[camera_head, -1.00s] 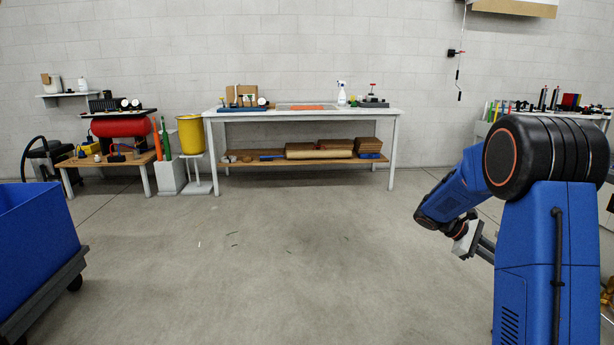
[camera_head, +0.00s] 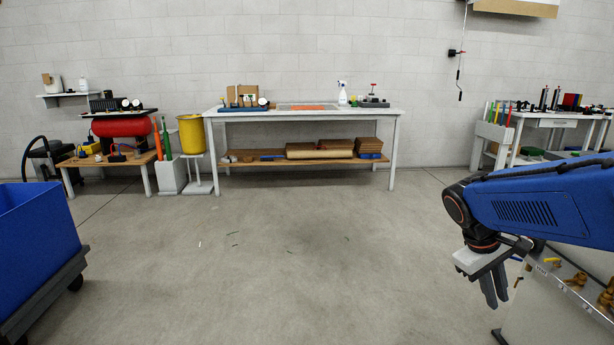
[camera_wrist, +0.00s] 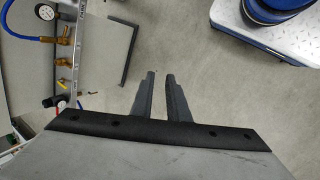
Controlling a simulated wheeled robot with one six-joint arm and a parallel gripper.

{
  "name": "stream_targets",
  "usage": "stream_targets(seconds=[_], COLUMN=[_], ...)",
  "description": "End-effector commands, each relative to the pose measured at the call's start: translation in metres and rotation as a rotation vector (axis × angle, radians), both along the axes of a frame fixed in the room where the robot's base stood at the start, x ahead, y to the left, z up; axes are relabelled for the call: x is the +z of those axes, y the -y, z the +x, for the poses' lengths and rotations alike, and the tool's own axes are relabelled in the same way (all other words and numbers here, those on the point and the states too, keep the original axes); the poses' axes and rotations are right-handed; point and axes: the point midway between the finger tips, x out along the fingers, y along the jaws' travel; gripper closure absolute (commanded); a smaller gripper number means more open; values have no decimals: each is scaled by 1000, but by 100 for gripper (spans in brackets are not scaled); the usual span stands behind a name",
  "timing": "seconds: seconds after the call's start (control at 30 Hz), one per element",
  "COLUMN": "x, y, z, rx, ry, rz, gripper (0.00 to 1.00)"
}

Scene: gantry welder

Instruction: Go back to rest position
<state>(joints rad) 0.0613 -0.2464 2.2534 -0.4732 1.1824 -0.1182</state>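My gripper (camera_head: 495,290) hangs pointing down at the lower right of the head view, at the end of my blue arm. In the wrist view its two dark fingers (camera_wrist: 160,92) stand apart with a narrow gap between them. Only bare floor shows between and beyond the fingers, and nothing is held. The gripper is beside a grey panel with brass fittings (camera_head: 575,281), apart from it as far as I can see.
That panel also shows in the wrist view with a gauge (camera_wrist: 46,13) and a blue hose. A white workbench (camera_head: 306,115) stands at the back wall. A blue bin (camera_head: 36,235) is at the left, another table (camera_head: 552,116) at the right.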

Motion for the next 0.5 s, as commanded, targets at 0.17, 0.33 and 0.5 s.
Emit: stream_targets(seconds=[0.17, 0.33, 0.5], x=[2, 1, -1], y=[-30, -56, -82], z=[-34, -63, -91], rx=[-30, -60, -90], ry=[111, 214, 312], rz=[93, 186, 281], gripper=[85, 85, 85])
